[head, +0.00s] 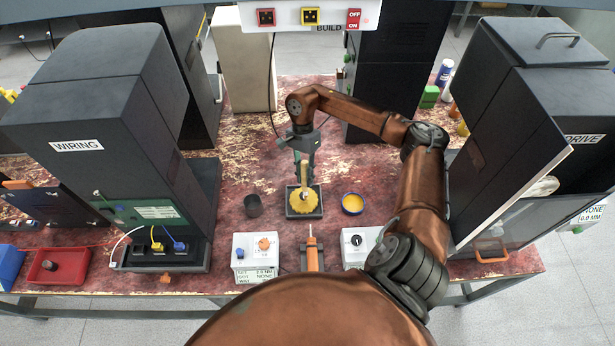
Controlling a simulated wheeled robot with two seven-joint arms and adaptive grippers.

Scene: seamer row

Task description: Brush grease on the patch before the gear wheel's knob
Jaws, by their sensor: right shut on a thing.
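My right gripper (303,158) reaches in from the right and points down. It is shut on a brush (304,174) with a pale handle. The brush hangs over the yellow gear wheel (296,209), its lower end at or just above the wheel's middle; I cannot tell whether it touches. The gear wheel lies on a dark square base (290,214) in the middle of the bench. The knob and the patch cannot be made out at this size, and the brush covers part of the wheel. A blue-rimmed pot of yellow grease (353,203) stands to the right. My left gripper is not in view.
A dark cup (253,205) stands left of the wheel. Two white control boxes (255,250) and an orange-handled tool (312,255) are in front. Tall dark cabinets marked WIRING (105,110) and DRIVE (520,120) flank the bench. Bare bench (235,170) lies behind the cup.

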